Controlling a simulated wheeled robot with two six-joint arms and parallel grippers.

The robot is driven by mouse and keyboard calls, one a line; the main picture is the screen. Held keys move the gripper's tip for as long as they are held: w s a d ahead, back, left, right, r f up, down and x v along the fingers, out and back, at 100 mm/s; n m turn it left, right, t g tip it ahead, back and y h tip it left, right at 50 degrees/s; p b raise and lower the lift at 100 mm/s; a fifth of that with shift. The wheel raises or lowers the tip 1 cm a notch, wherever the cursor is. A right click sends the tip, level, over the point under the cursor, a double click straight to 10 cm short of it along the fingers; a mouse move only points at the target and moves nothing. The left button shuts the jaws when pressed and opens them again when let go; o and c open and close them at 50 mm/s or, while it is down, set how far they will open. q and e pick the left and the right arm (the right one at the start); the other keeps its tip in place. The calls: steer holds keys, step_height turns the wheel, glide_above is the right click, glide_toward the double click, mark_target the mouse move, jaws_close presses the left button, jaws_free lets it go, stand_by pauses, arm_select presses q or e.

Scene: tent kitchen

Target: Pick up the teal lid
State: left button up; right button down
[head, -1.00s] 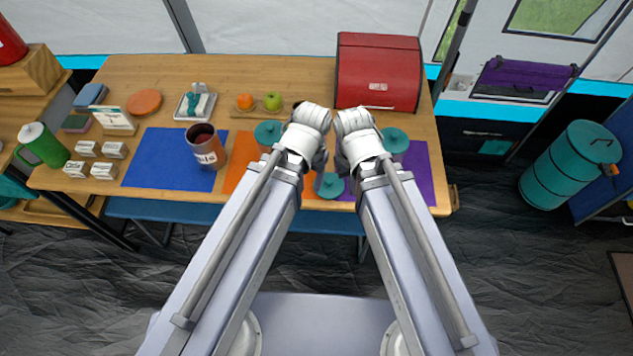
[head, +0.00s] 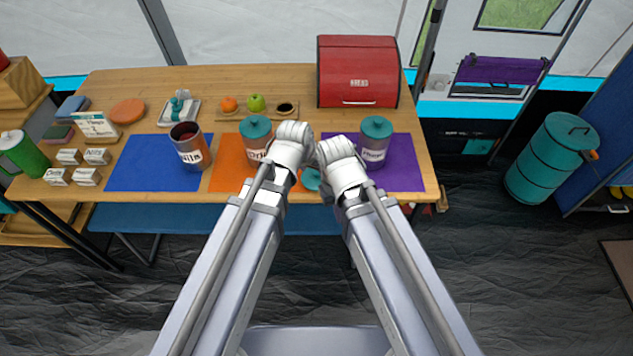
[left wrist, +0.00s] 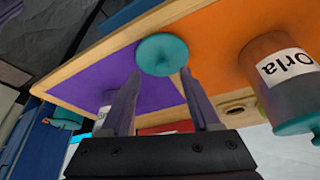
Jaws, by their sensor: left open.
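The loose teal lid (head: 311,179) lies near the table's front edge, between the orange and purple mats; my arms partly cover it in the head view. In the left wrist view the round teal lid (left wrist: 162,54) shows just beyond the fingertips of my left gripper (left wrist: 160,76). That gripper is open and empty, with its fingers apart on either side of the lid's near edge. My right gripper (head: 340,158) is beside the left one in the head view, its fingers hidden. An open canister (head: 190,146) without a lid stands on the blue mat.
A teal-lidded canister marked Orla (head: 255,138) stands left of my left wrist and shows close by in the left wrist view (left wrist: 287,85). Another teal-lidded canister (head: 375,140) stands on the purple mat (head: 405,165). A red bread box (head: 357,72) is behind.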

mark_target(316, 173)
arm_select(q)
steer(key=shift+w+r+b+x, duration=0.1)
steer(key=shift+w+b+x, duration=0.1)
steer(key=shift+b+x, duration=0.7)
steer(key=shift+w+r+b+x, duration=0.15)
steer(key=shift+b+x, duration=0.4)
steer(key=shift+x, duration=0.55)
steer(key=shift+w+f+b+x, duration=0.1)
steer(key=shift+w+b+x, duration=0.1)
steer(key=shift+b+x, duration=0.7)
jaws_close()
